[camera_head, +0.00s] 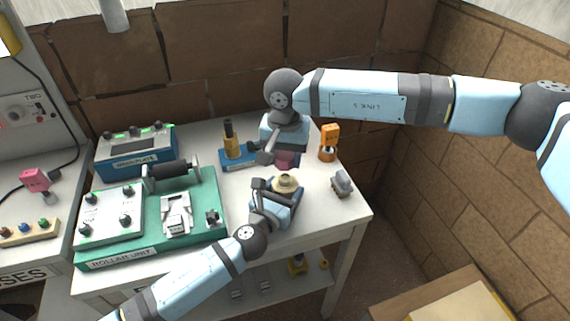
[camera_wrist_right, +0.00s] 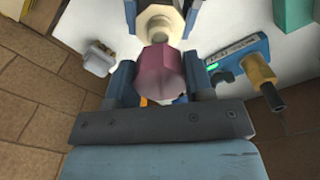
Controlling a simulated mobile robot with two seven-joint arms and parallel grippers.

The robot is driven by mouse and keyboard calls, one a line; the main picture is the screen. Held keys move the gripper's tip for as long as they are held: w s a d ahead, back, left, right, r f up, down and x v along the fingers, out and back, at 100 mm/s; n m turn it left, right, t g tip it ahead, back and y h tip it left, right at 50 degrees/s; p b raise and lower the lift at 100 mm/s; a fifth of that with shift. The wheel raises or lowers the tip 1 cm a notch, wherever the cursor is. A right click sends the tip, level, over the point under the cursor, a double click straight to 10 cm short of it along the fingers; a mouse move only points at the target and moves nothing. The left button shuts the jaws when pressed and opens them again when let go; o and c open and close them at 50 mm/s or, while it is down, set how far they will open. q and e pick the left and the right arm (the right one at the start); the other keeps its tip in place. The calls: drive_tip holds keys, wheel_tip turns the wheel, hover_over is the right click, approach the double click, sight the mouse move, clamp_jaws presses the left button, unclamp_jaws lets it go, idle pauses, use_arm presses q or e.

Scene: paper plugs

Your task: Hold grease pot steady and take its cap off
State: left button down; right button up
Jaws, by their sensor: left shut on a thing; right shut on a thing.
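The cream grease pot (camera_head: 288,181) stands upright near the right end of the table, between the fingers of my left gripper (camera_head: 278,188), which is shut on it. Its round top is uncovered. It also shows at the top of the right wrist view (camera_wrist_right: 160,22). The maroon cap (camera_wrist_right: 165,75) is between the fingers of my right gripper (camera_wrist_right: 160,82), which is shut on it. In the head view the cap (camera_head: 286,160) is just behind the pot and looks apart from it. My right gripper (camera_head: 285,154) partly hides the cap there.
A grey block (camera_head: 342,183) sits near the table's right edge. An orange item (camera_head: 329,142) stands at the back right. A blue base with a brass post (camera_head: 232,143) is left of my right gripper. The green roller unit (camera_head: 150,245) fills the table's left part.

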use_arm(q)
drive_tip(key=shift+c, duration=0.4)
unclamp_jaws()
